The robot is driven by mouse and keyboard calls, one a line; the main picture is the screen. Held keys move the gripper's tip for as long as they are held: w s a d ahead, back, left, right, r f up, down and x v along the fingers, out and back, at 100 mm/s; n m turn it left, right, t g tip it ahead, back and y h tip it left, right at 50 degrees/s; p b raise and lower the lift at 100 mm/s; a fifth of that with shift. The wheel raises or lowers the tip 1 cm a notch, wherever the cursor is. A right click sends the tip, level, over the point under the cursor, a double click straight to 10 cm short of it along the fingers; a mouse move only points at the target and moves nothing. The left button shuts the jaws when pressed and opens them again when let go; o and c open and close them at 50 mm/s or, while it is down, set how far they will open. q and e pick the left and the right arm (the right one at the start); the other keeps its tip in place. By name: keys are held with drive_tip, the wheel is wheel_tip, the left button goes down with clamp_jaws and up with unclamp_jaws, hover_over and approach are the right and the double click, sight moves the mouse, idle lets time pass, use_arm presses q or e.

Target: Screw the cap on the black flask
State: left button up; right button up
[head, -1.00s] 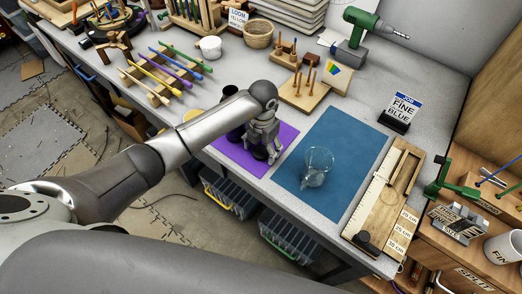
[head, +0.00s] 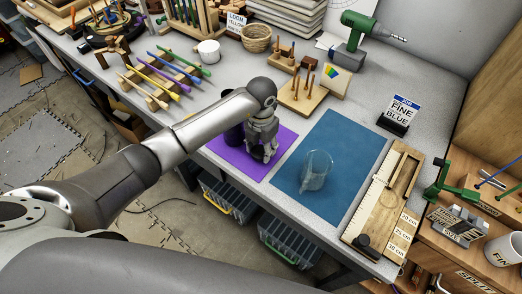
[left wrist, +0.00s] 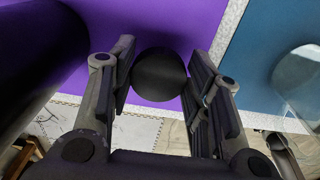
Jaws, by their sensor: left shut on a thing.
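A dark flask stands on the purple mat (head: 232,155), partly hidden behind my left arm in the head view (head: 234,134). In the left wrist view it is the large dark cylinder (left wrist: 35,45) at the left, beside the gripper. My left gripper (head: 262,153) points down over the purple mat, just right of the flask. In the left wrist view its fingers (left wrist: 162,85) are closed on both sides of a round black cap (left wrist: 160,75). The cap's contact with the mat cannot be judged. My right gripper is not in view.
A clear glass vessel (head: 316,172) is on the blue mat (head: 340,135), right of the gripper. A wooden measuring board (head: 385,205) lies farther right. A rack with coloured rods (head: 160,78) and a white cup (head: 208,52) stand behind my arm.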

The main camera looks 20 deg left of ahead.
use_arm(q)
drive_tip(key=s+d+r+b, duration=0.3)
drive_tip(key=s+d+r, duration=0.5)
drive_tip(key=d+r, duration=0.3)
drive_tip(key=shift+d+b, duration=0.25)
drive_tip(key=shift+b, duration=0.05)
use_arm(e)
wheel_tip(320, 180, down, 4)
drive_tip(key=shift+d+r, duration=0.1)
use_arm(q)
drive_tip(key=shift+a, duration=0.1)
drive_tip(key=s+a+r+m, duration=0.2)
drive_tip(key=a+m, duration=0.5)
drive_tip(key=m, duration=0.9)
drive_tip(key=s+a+r+m, duration=0.1)
drive_tip(key=s+a+m, duration=0.3)
drive_tip(key=m, duration=1.2)
drive_tip(key=a, duration=0.4)
drive_tip(key=shift+s+a+r, duration=0.3)
drive_tip(key=shift+r, duration=0.1)
drive_tip(key=shift+w, duration=0.1)
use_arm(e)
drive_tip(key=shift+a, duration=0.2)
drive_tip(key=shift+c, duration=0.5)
